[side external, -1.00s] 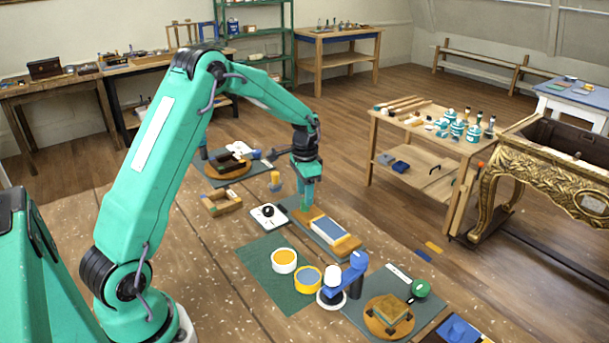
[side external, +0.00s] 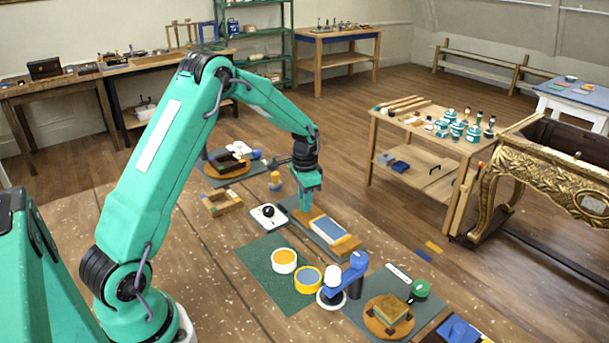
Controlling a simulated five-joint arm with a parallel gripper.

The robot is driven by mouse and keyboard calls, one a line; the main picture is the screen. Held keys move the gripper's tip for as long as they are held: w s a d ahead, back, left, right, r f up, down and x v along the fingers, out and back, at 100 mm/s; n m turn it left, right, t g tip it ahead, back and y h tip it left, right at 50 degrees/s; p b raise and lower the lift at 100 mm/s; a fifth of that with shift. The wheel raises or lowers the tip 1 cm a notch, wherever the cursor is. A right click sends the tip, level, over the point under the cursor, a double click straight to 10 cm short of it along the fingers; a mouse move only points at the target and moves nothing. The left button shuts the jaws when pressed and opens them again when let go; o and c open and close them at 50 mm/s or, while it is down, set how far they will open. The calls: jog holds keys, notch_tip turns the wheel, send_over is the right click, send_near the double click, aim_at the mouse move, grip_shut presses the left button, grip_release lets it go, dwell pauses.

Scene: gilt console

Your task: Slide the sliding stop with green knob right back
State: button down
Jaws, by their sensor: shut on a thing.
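My gripper (side external: 305,206) is at the far left end of a long grey board (side external: 331,252) and points down. It is shut on what appears to be the green knob of the sliding stop; the fingers and their similar colour mostly hide the knob and stop. On the same board, just right of and nearer than my gripper, lies a wooden block with a blue-grey panel (side external: 327,229). I cannot tell whether the stop touches it.
A white plate with a black knob (side external: 268,212) lies left of the board. A blue swing arm (side external: 354,268) and another green knob (side external: 420,288) are nearer right.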

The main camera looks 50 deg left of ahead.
jog(key=shift+a, duration=1.8)
jog(key=c, duration=1.2)
grip_release()
jog(key=shift+r, duration=0.2)
notch_tip(320, 180, up, 7)
jog(key=shift+r, duration=0.2)
jog(key=shift+r, duration=0.1)
